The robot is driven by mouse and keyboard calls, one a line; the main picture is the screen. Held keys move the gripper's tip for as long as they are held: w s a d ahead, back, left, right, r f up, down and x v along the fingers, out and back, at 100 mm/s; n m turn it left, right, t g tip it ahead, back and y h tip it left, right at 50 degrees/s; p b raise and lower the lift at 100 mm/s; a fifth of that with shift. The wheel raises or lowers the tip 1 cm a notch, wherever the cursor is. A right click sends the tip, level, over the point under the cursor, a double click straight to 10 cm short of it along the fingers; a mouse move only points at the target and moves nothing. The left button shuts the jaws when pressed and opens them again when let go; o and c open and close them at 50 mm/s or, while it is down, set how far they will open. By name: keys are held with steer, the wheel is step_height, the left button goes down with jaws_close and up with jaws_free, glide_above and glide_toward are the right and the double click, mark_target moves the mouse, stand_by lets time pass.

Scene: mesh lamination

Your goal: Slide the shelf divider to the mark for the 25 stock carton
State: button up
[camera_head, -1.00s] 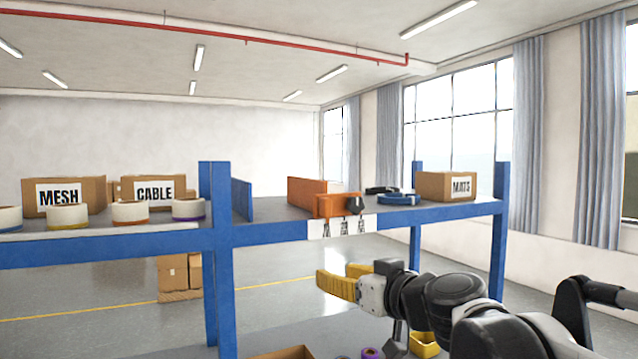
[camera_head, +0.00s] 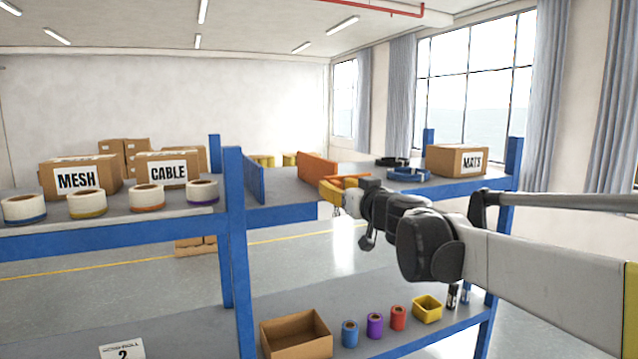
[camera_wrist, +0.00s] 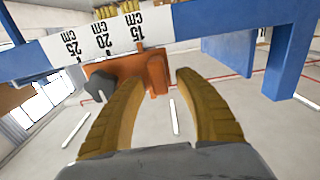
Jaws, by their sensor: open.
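The orange shelf divider (camera_head: 319,168) stands on the upper shelf of the blue rack, right of a fixed-looking blue panel (camera_head: 254,179). Its orange front part (camera_wrist: 131,66) shows in the wrist view, with a dark grey knob (camera_wrist: 99,88) at its left. A white scale strip (camera_wrist: 108,38) on the shelf's front edge reads 25, 20 and 15 cm. My gripper (camera_head: 330,197) is at the divider's front; its yellow fingers are open (camera_wrist: 153,80). An orange tab shows between the fingertips; I cannot tell whether they touch it. In the head view my gripper partly hides the front part and strip.
A MATS carton (camera_head: 457,160) and dark blue straps (camera_head: 408,174) stand right of the divider. MESH (camera_head: 80,177) and CABLE (camera_head: 170,168) cartons and several tape rolls stand left of the post (camera_head: 237,235). Below are an open carton (camera_head: 296,335), coloured rolls and a yellow bin (camera_head: 427,309).

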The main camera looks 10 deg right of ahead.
steer(key=shift+w+a, duration=0.1)
steer(key=shift+w, duration=0.25)
jaws_close()
steer(key=shift+s, duration=0.1)
steer(key=w+d, duration=0.1)
steer(key=d, duration=0.2)
steer(key=w+d, duration=0.1)
steer(key=d, duration=0.2)
steer(key=w+d+b, duration=0.1)
steer(key=d, duration=0.2)
steer(key=shift+d, duration=0.2)
jaws_free()
steer(key=shift+w, duration=0.15)
